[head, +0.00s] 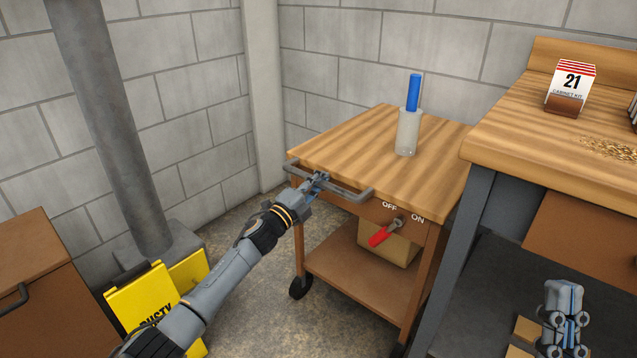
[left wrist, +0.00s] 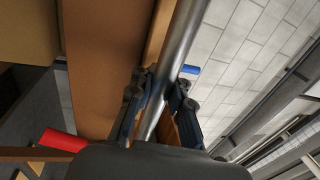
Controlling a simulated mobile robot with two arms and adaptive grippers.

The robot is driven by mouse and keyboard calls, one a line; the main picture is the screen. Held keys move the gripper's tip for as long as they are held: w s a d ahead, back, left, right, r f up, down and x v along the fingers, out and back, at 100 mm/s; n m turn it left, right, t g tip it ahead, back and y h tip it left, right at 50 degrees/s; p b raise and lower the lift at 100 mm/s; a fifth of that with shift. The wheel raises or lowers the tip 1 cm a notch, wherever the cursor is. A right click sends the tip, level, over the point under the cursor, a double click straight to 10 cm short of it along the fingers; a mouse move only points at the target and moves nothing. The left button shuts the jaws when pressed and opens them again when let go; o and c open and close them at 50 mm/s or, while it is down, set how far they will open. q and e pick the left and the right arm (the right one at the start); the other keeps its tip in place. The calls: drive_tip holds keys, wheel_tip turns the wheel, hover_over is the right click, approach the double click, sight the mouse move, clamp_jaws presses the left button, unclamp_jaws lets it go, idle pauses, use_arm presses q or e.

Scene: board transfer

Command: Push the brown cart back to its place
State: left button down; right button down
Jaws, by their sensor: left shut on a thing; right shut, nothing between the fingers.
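The brown cart (head: 355,150) has a wooden top, a lower shelf and dark wheels. It stands between the block wall and the workbench. Its grey metal handle bar (head: 352,194) runs along the near edge. My left gripper (head: 318,180) is shut on the handle bar; in the left wrist view the fingers (left wrist: 160,100) sit on both sides of the bar (left wrist: 180,45). My right gripper (head: 564,325) is shut and empty at the lower right, in front of the bench, apart from the cart.
A clear container with a blue handle (head: 408,125) stands on the cart. A red OFF/ON lever (head: 382,234) is on its front. The wooden workbench (head: 510,130) is close on the right. A yellow sign (head: 150,305), a pipe (head: 110,120) and a brown cabinet (head: 40,270) are at left.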

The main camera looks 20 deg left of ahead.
use_arm(q)
drive_tip(key=shift+w+d+f, duration=0.1)
drive_tip(key=shift+d+f, duration=0.05)
drive_tip(key=shift+f, duration=0.1)
drive_tip(key=c, duration=1.2)
unclamp_jaws()
drive_tip(key=shift+w, duration=0.1)
drive_tip(key=shift+r, duration=0.1)
drive_tip(key=shift+s+a+f, duration=0.2)
drive_tip(key=shift+s+a, duration=0.05)
drive_tip(key=shift+s, duration=0.25)
drive_tip(key=v, duration=1.1)
drive_tip(key=shift+d, duration=0.1)
